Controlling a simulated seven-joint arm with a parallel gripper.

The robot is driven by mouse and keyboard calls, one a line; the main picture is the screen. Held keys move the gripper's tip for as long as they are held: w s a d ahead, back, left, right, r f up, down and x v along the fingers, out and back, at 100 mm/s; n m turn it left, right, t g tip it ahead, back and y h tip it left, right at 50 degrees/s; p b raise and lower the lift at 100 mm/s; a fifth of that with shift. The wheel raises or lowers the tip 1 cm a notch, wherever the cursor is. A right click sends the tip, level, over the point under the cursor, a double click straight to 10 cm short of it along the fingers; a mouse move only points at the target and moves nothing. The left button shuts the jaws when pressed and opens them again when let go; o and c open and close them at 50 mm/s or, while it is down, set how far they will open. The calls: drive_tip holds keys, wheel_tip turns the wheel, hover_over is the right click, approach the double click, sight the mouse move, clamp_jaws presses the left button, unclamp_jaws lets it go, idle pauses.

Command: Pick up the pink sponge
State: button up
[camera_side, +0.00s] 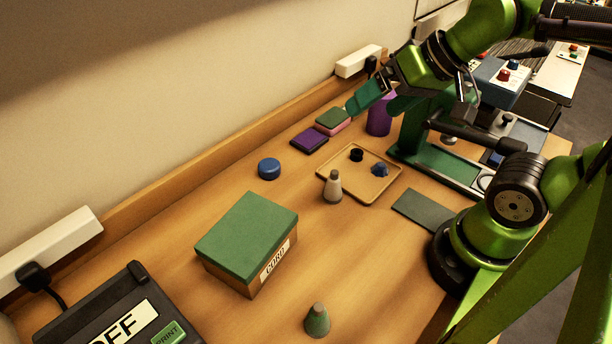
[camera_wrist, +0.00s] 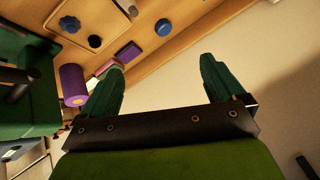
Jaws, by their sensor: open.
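The pink sponge (camera_side: 341,127) is a small block with a green top and a pink lower layer. It lies near the back wall, between a purple block (camera_side: 309,141) and a purple cylinder (camera_side: 380,116). In the wrist view a pink strip of the sponge (camera_wrist: 105,66) shows just beyond the tip of the left finger, which hides part of it. My gripper (camera_side: 371,104) has green fingers and hangs above the table near the sponge and cylinder. In the wrist view my gripper (camera_wrist: 161,66) is open, with nothing between its spread fingers.
A blue round piece (camera_side: 269,169), a wooden tray (camera_side: 385,187) with small pieces, a grey-topped cone-like piece (camera_side: 333,186) and a green-lidded box (camera_side: 246,237) stand nearby. A green stand (camera_side: 436,166) is right of the cylinder. The wall ledge (camera_side: 224,163) runs close behind.

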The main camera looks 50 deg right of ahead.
drive_tip(key=m+g+h, duration=0.2)
drive_tip(key=m+g, duration=0.5)
drive_tip(key=m, duration=0.7)
hover_over(333, 116)
drive_tip(key=f, duration=1.8)
drive_tip(key=shift+s+d+f, duration=0.1)
drive_tip(key=shift+d+f, duration=0.25)
drive_tip(key=shift+f, duration=0.05)
drive_tip(key=shift+a+f, duration=0.2)
drive_tip(key=shift+f, duration=1.15)
drive_tip(key=shift+a+f, duration=0.15)
drive_tip(key=shift+f, duration=1.2)
